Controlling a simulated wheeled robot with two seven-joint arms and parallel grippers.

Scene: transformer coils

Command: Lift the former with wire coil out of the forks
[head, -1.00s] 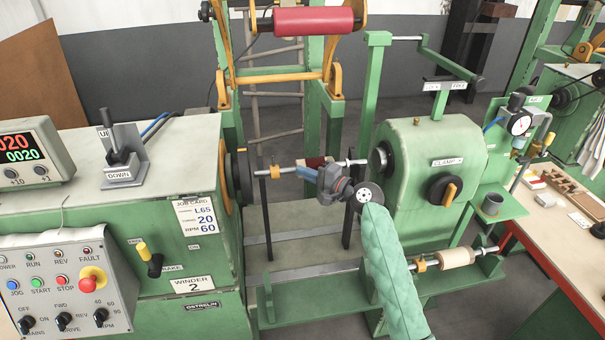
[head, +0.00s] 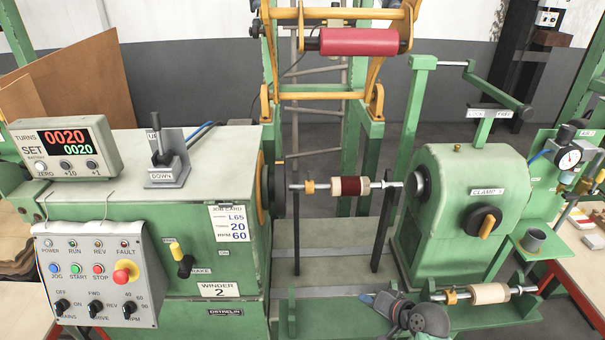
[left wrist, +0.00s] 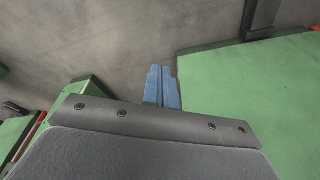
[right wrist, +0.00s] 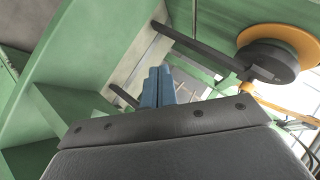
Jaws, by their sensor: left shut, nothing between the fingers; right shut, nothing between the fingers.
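The former with wire coil (head: 350,187) is a cream spool with a dark red winding, on a thin level shaft with an orange collar (head: 309,187). The shaft lies across the two dark upright forks, a left fork (head: 296,235) and a right fork (head: 381,230). I cannot tell whether its ends touch the machine. My right gripper (head: 368,298) is shut and empty, low in front of and below the former; its blue fingers also show together in the right wrist view (right wrist: 158,86). My left gripper (left wrist: 162,86) is shut and empty in the left wrist view, outside the head view.
The green winder headstock (head: 240,170) stands left of the former and the clamp tailstock (head: 470,190) right. A second cream former (head: 488,293) on a shaft lies at the lower right. A red roller (head: 357,41) hangs above. A control panel (head: 100,272) is at lower left.

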